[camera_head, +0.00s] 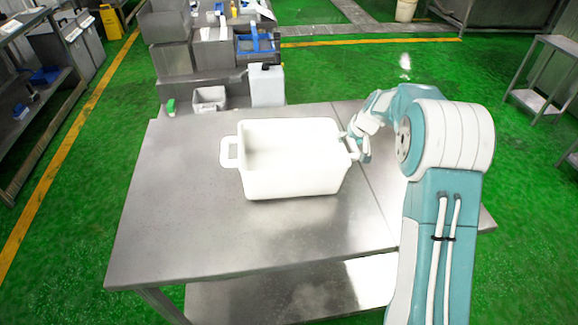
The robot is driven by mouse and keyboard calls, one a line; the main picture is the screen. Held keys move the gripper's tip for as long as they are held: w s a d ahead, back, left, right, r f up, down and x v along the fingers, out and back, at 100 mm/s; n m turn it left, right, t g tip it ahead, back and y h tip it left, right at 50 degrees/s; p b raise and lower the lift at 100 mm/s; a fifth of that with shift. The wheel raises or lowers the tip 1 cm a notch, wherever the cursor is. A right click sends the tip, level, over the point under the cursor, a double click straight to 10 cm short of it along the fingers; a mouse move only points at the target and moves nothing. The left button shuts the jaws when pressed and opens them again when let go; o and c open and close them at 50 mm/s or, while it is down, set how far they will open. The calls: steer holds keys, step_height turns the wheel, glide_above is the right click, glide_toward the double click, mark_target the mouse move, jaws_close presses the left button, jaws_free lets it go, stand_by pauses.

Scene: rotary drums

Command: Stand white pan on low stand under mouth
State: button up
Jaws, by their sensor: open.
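The white pan (292,184) is a deep rectangular tub with a loop handle on its left end. It stands upright on a steel table (180,215) in the middle of the view and looks empty. My gripper (354,145) is at the pan's right end, close to the rim and the right handle, which it partly hides. It is open; I cannot tell whether it touches the handle. I cannot make out a low stand or a drum mouth in this view.
Steel units with a white jug (267,86), a grey bin (210,98) and a blue tray (257,46) stand behind the table. Shelving (40,75) is at the left, a steel stand (548,75) at the right. Green floor is clear on both sides.

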steer(key=shift+s+f+g, duration=0.2)
steer(key=shift+s+f, duration=0.05)
steer(key=shift+f, duration=0.35)
steer(key=shift+s+f+g, duration=0.2)
steer(key=shift+f, duration=0.35)
steer(key=c, duration=1)
steer(key=shift+o, duration=0.2)
steer(key=shift+a+r, duration=0.1)
steer(key=shift+a, duration=0.1)
steer(key=shift+a+r, duration=0.1)
steer(key=shift+r, duration=0.15)
steer(key=r, duration=0.2)
steer(key=shift+w+a+r, duration=0.1)
steer(key=shift+w+r, duration=0.1)
steer(key=shift+r, duration=0.15)
steer(key=shift+c, duration=1.2)
steer(key=s+r, duration=0.2)
steer(key=r, duration=0.1)
steer(key=s+r, duration=0.2)
steer(key=shift+a, duration=0.3)
jaws_close()
steer(key=s+a+r, duration=0.1)
steer(key=s+r, duration=0.4)
steer(key=s, duration=0.4)
steer(key=shift+s+a, duration=0.15)
steer(key=shift+s, duration=0.2)
